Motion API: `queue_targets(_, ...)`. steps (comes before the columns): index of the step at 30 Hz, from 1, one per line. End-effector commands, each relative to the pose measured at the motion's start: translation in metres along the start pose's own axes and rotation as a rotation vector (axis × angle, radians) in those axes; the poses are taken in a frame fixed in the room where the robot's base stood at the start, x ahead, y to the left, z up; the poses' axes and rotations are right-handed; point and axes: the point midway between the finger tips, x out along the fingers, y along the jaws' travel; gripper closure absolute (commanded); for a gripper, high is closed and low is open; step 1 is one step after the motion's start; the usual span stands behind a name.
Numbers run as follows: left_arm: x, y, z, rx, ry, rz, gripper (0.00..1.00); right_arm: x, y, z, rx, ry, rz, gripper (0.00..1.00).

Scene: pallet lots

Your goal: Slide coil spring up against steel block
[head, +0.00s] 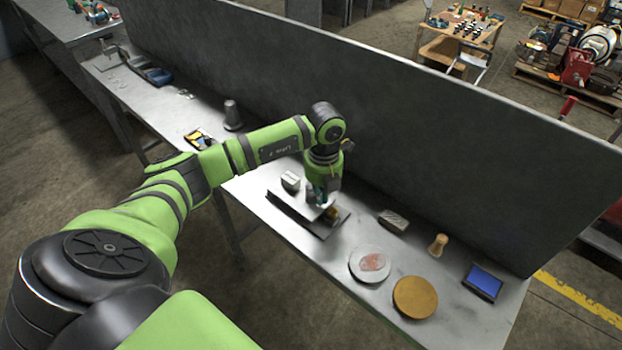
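My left gripper (318,196) points down over the workbench, above a dark metal channel-like piece (286,208). Its fingers are small and partly hidden, so I cannot tell whether they are open or shut. A small silvery block-like piece (290,181), possibly the steel block, is just left of the gripper. A small yellow-brown thing (333,215) shows just right of the fingers. I cannot make out the coil spring clearly; it may be hidden by the gripper. My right gripper is not in view.
On the bench (270,240), a grey ridged block (393,220), wooden peg (438,244), pale disc (370,263), brown disc (415,297) and blue-screened device (483,281) lie to the right. A dark cup (232,115) stands left. A tall grey panel (400,130) runs behind.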

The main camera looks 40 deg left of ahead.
Motion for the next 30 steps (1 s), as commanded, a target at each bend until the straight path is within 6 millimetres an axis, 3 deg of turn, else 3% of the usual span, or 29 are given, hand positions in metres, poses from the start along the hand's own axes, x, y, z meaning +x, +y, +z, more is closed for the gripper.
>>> queue_targets(30,0.012,0.000,0.000,0.000,0.000,0.000,1.00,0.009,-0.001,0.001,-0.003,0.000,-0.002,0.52)
